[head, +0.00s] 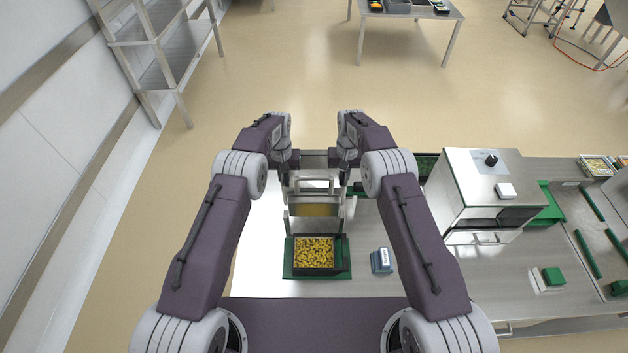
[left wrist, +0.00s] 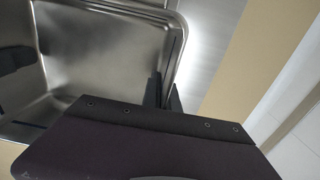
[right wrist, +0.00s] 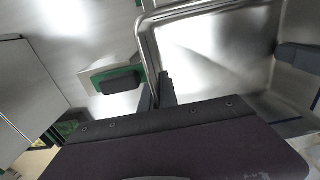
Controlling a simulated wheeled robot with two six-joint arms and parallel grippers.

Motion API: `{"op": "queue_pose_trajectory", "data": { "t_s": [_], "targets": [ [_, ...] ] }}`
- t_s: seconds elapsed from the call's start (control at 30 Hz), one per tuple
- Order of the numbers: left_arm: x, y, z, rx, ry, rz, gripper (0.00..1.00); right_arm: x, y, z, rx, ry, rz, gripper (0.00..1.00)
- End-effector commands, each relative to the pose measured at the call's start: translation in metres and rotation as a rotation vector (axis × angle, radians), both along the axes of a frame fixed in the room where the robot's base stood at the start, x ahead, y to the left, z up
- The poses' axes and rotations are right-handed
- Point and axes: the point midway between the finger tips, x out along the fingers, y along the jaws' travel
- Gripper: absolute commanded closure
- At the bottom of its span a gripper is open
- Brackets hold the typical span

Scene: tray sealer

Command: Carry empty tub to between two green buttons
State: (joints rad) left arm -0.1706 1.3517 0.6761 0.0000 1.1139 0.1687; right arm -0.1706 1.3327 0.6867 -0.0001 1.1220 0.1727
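The empty tub is a shiny steel pan (head: 314,158), held level between my two arms beyond the metal hopper. Its bare inside shows in the left wrist view (left wrist: 105,55) and the right wrist view (right wrist: 215,50). My left gripper (head: 290,160) is shut on its left rim, with fingers on both sides of the wall. My right gripper (head: 346,160) grips the right rim likewise. A green block (right wrist: 108,76) on a pale plate shows beside the tub in the right wrist view, partly hidden by a dark part. I cannot make out a second one by the tub.
The metal hopper (head: 315,212) stands behind a black tray (head: 345,262) of yellow pieces on a green base. A small blue-and-white box (head: 382,262) is to its right. A steel machine (head: 482,185) stands further right. Floor lies beyond the table.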

Motion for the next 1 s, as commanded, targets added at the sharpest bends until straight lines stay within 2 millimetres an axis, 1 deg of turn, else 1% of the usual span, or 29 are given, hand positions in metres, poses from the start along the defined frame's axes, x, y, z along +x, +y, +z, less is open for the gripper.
{"op": "queue_pose_trajectory", "data": {
  "t_s": [0.3,0.43,0.57,0.7,0.8,0.87,1.0],
  "targets": [
    [0.0,0.0,0.0,0.0,-0.001,0.0,1.0,0.0,0.0,0.0,0.0,0.0,0.0,1.0],
    [0.001,0.0,0.004,0.0,-0.002,0.0,1.0,0.0,0.0,0.004,0.0,-0.001,0.0,1.0],
    [0.001,0.0,0.018,0.0,-0.002,0.0,1.0,0.0,0.0,0.017,0.0,-0.001,0.0,1.0],
    [0.001,0.0,0.039,0.0,-0.002,0.0,1.0,0.0,0.0,0.039,0.0,-0.001,0.0,1.0],
    [0.0,0.0,0.051,0.0,-0.001,0.0,1.0,0.0,0.0,0.051,0.0,0.0,0.0,1.0],
    [0.0,0.0,0.053,0.0,-0.001,0.0,1.0,0.0,0.0,0.053,0.0,0.0,0.0,1.0],
    [0.0,0.0,0.051,0.0,-0.001,0.0,1.0,0.0,0.0,0.05,0.0,0.0,0.0,1.0]
  ]
}}
